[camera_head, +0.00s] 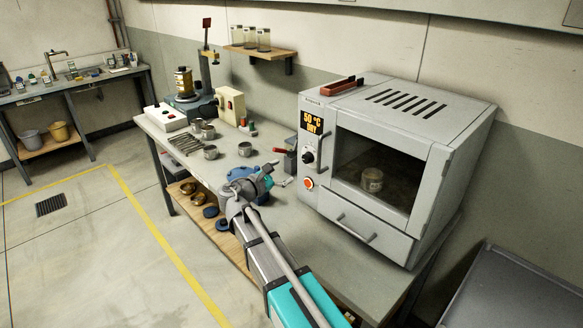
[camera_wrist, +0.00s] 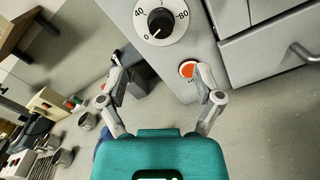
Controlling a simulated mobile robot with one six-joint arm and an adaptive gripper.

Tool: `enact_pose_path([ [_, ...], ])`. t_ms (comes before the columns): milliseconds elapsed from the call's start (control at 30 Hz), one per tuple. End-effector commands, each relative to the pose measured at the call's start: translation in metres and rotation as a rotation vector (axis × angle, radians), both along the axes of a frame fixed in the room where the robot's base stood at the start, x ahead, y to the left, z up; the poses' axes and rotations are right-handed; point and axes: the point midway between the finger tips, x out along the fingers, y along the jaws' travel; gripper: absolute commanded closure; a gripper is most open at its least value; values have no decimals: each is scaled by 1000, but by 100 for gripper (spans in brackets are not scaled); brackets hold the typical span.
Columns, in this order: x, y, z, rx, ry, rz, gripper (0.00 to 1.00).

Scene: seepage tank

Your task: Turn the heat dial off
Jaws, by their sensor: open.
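The heat dial (camera_head: 308,157) is a black knob on the front panel of the grey oven (camera_head: 325,206). In the wrist view, the dial (camera_wrist: 160,22) sits on a white scale with 0, 40 and 80. Its white pointer mark seems to lie near the 0, but it is small. An orange-red round button (camera_wrist: 188,69) is below the dial. My gripper (camera_head: 266,176) is left of the panel, apart from the dial. In the wrist view, my gripper (camera_wrist: 158,80) has its fingers spread with nothing between them.
A drawer handle (camera_head: 355,228) sticks out below. Metal cups (camera_head: 211,152) and a small red-handled device (camera_head: 286,157) are on the bench (camera_head: 225,176).

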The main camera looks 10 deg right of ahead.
Motion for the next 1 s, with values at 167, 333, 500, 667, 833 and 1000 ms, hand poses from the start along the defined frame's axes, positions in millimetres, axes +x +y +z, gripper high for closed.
enact_pose_path([
  [167, -8, 11, 0, 0, 0, 1, 16],
  [333, -10, 14, 0, 0, 0, 0, 16],
  [500, -10, 15, 0, 0, 0, 0, 16],
  [667, -11, 14, 0, 1, -1, -1, 16],
  [833, -15, 4, -6, 52, -6, -18, 16],
  [1000, -29, -22, -23, 201, -27, -73, 16],
])
